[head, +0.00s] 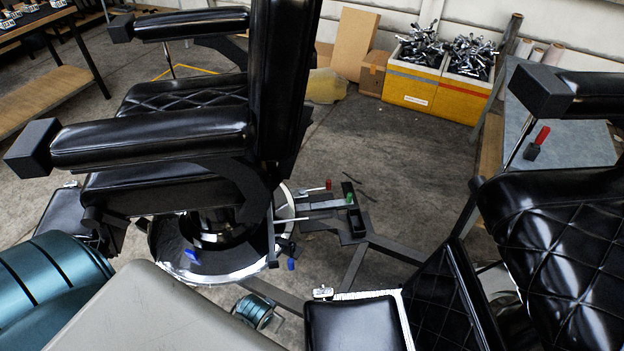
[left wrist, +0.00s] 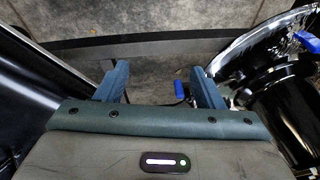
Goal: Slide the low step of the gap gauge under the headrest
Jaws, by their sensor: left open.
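The black barber chair (head: 170,140) stands at the left of the head view, its tall back (head: 283,75) cut off by the top edge. I cannot make out its headrest. A small dark piece with a red top (head: 535,143) lies on the grey-blue table (head: 590,145); I cannot tell whether it is the gap gauge. My left gripper (left wrist: 158,72) shows in the left wrist view, its two teal fingers apart, with no object held between them. It points down at the floor, near the chair's chrome base (left wrist: 270,45). My right gripper is not in view.
A second black quilted chair (head: 560,240) fills the right. A dark floor frame with red and green knobs (head: 348,200) stands between the chairs. Yellow-orange bins (head: 430,95) of metal parts stand behind. Blue pieces (head: 192,256) show near the chrome base. Bare floor (head: 390,160) lies between.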

